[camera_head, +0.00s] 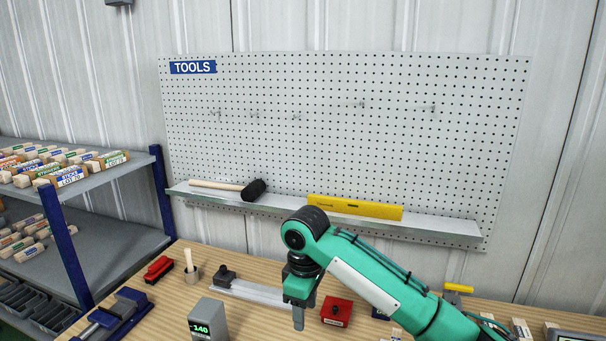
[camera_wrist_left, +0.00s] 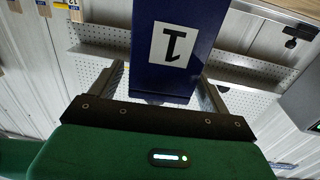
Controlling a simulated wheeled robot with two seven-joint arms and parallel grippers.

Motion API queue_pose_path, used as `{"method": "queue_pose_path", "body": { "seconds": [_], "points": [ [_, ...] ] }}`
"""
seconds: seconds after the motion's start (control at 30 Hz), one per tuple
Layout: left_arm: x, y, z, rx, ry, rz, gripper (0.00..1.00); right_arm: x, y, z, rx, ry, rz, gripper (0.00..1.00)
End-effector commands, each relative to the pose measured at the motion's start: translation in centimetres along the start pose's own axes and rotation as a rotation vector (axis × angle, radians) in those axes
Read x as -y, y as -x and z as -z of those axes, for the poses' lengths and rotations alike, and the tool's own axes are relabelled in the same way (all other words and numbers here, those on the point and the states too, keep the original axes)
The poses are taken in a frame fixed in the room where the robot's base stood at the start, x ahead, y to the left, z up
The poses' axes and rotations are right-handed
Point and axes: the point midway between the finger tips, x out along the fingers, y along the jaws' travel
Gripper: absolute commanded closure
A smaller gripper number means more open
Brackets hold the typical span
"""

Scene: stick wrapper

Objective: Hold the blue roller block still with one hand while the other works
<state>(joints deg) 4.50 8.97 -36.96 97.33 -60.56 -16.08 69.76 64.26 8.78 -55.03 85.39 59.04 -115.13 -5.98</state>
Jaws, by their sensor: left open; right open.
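I cannot pick out the blue roller block for certain. A small dark blue piece (camera_head: 380,313) shows on the wooden bench, mostly hidden behind my right arm. A blue vise-like device (camera_head: 128,304) stands at the bench's left front. My right gripper (camera_head: 298,322) points down over the bench, left of a red box (camera_head: 337,311); it is open, seen edge-on, with nothing visible in it. My left gripper (camera_wrist_left: 160,82) shows only in the left wrist view. It is open, with a blue panel marked 1 (camera_wrist_left: 200,40) beyond its fingers; I see no grip on it.
A grey display reading 140 (camera_head: 208,320), a metal rail (camera_head: 258,291), a small cup (camera_head: 192,275) and a red tool (camera_head: 159,269) stand on the bench. A pegboard ledge (camera_head: 450,228) holds a mallet (camera_head: 252,189) and a yellow level (camera_head: 355,207). A blue-posted shelf (camera_head: 62,245) is left.

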Motion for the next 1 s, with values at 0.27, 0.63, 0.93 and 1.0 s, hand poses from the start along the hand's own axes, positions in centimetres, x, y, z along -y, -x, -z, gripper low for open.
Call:
{"method": "queue_pose_path", "body": {
  "seconds": [0.27, 0.63, 0.93, 1.0],
  "points": [
    [0.0, 5.0, -0.1, 0.003, 0.003, 0.002, 0.2, 0.0, 0.0, 0.0, 0.0, 0.0, 0.0, 0.49],
    [0.0, 9.3, 0.0, 0.001, 0.001, 0.001, 0.2, 0.0, 0.0, 0.0, 0.0, 0.0, 0.0, 0.49],
    [0.0, 10.8, 0.9, 0.001, 0.0, 0.001, 0.2, 0.0, 0.7, 0.0, 0.0, 0.0, 0.0, 0.49],
    [0.0, 11.3, 1.2, 0.001, 0.0, 0.0, 0.2, 0.0, 0.9, 0.0, 0.0, 0.0, 0.0, 0.49]
  ]
}}
